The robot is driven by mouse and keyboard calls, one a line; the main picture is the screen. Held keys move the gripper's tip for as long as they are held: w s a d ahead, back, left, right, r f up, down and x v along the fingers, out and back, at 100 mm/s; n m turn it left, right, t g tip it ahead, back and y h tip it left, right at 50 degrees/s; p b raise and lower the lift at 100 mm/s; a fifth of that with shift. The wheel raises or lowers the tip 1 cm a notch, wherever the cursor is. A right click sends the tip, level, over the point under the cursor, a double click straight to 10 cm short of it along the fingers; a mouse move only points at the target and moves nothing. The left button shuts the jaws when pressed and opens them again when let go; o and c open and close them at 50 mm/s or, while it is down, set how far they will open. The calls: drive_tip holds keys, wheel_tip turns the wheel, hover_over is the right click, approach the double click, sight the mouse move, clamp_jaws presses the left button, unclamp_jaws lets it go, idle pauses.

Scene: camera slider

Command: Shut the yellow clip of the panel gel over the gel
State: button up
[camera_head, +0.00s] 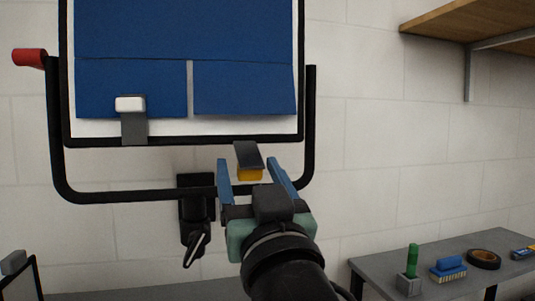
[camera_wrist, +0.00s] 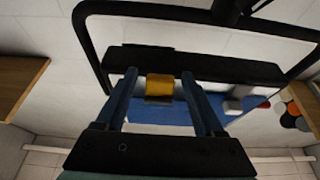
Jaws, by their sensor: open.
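The panel's blue gel (camera_head: 180,30) fills its front in two lower flaps, inside a black frame. The yellow clip (camera_head: 249,174), with a dark grey plate, hangs at the frame's lower edge, tilted down off the gel. My gripper (camera_head: 246,163) is open, with one blue finger on each side of the clip. In the wrist view the yellow clip (camera_wrist: 160,84) sits between the open fingers (camera_wrist: 160,74), with a visible gap on both sides. A white-tipped clip (camera_head: 130,104) stands upright over the gel at the lower left.
A black yoke (camera_head: 130,196) with a red knob (camera_head: 30,57) surrounds the panel. A black clamp (camera_head: 196,205) is below it. At the right are a wooden shelf (camera_head: 470,22) and a grey table (camera_head: 440,258) with a green item, brush and tape (camera_head: 484,259).

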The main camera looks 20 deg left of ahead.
drive_tip(key=shift+w+a+r, duration=0.1)
clamp_jaws()
idle(0.4)
drive_tip(key=shift+r, duration=0.1)
